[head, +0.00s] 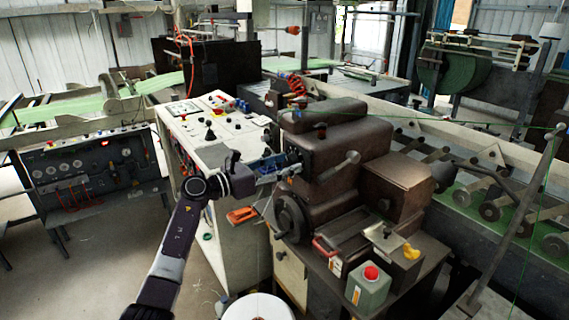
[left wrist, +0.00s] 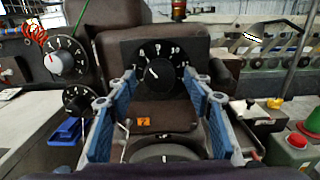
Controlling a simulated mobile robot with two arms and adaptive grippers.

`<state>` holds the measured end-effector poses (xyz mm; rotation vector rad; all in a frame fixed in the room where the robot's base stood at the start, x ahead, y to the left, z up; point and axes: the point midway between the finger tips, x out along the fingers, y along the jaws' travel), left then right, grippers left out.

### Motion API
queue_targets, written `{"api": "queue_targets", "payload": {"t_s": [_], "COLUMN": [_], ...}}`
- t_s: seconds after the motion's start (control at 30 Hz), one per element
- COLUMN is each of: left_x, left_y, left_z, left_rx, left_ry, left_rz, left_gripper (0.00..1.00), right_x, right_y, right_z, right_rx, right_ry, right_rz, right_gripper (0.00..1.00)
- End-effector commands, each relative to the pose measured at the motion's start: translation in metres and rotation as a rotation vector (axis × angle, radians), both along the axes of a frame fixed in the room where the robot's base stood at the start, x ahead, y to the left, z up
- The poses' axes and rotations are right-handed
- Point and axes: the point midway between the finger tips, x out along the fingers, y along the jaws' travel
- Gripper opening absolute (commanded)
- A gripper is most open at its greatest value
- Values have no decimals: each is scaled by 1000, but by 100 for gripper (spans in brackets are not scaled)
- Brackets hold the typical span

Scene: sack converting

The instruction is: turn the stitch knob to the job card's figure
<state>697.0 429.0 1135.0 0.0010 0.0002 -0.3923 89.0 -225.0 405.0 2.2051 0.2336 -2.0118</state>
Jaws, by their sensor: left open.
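The dial with a black knob (left wrist: 160,73) stands upright on a dark plate in the left wrist view. White figures ring it, and a white mark shows on the knob's left side; the exact figure it points to is unclear. My left gripper (head: 279,163) is open at the brown machine's head. Its blue fingers stand left and right of the dial in the left wrist view, apart from the knob. In the head view the dial is hidden. I cannot make out a job card. My right gripper is not in view.
The control console (head: 215,135) stands left of the machine.

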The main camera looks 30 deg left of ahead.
Motion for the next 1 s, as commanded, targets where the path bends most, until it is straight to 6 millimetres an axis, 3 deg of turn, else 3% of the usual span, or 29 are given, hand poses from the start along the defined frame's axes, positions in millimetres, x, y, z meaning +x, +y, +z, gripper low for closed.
{"api": "queue_targets", "payload": {"t_s": [0.1, 0.47, 0.77, 1.0], "left_x": [0, 0, -1, -1], "left_y": [0, 0, 0, 0], "left_z": [0, 0, 0, 1], "left_rx": [0, -1, -33, -154], "left_ry": [0, 0, 15, 66], "left_rz": [0, 0, -1, 0], "left_gripper": [46, 6, 5, 5], "right_x": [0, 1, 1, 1], "right_y": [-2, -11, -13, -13], "right_z": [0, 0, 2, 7], "right_rx": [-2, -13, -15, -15], "right_ry": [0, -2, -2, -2], "right_rz": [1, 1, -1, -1], "right_gripper": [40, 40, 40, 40]}}
